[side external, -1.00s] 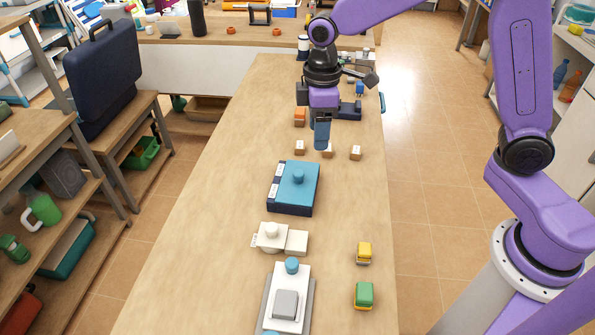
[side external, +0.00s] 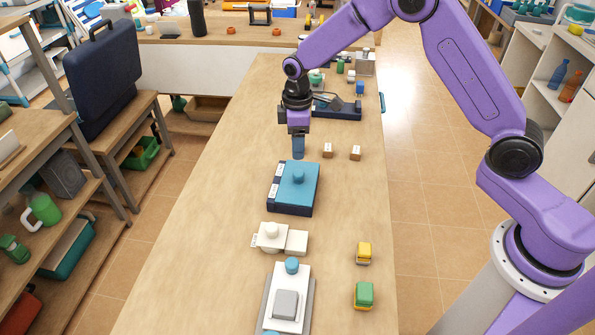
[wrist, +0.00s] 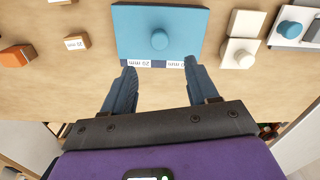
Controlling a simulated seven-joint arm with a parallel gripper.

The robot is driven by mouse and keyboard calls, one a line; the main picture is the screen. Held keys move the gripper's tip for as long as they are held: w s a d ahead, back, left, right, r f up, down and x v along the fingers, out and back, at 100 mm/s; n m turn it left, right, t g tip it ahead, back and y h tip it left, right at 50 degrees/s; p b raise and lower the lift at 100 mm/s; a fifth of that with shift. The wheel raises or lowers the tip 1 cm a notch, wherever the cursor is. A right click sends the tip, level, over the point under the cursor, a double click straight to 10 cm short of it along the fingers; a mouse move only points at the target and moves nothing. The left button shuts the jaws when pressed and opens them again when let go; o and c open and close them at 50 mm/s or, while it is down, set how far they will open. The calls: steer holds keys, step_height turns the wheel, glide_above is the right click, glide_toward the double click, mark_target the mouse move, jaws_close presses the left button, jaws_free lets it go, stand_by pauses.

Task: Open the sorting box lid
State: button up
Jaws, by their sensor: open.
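The sorting box (side external: 301,211) is a low dark-blue box on the long wooden table, with two white labels on its left side. Its teal lid (side external: 307,178) lies flat on top and carries a round knob (side external: 298,178). My gripper (side external: 298,157) points down just beyond the box's far edge in the side view, apart from the knob. In the wrist view my gripper (wrist: 160,66) is open and empty, its two fingers spread just short of the labelled side. The lid (wrist: 190,20) and knob (wrist: 160,39) show beyond the fingertips there.
A white knobbed container (side external: 270,243) and a white-and-grey device (side external: 287,303) stand nearer. Yellow (side external: 364,252) and green (side external: 364,294) blocks are at right. The table left of the box is clear.

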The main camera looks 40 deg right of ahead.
mark_target(297, 172)
step_height(297, 172, down, 10)
steer(key=shift+f, duration=0.2)
stand_by(0.3)
jaws_close()
steer(key=s+d, duration=0.6)
steer(key=s, duration=0.1)
steer(key=shift+d, duration=0.3)
jaws_free()
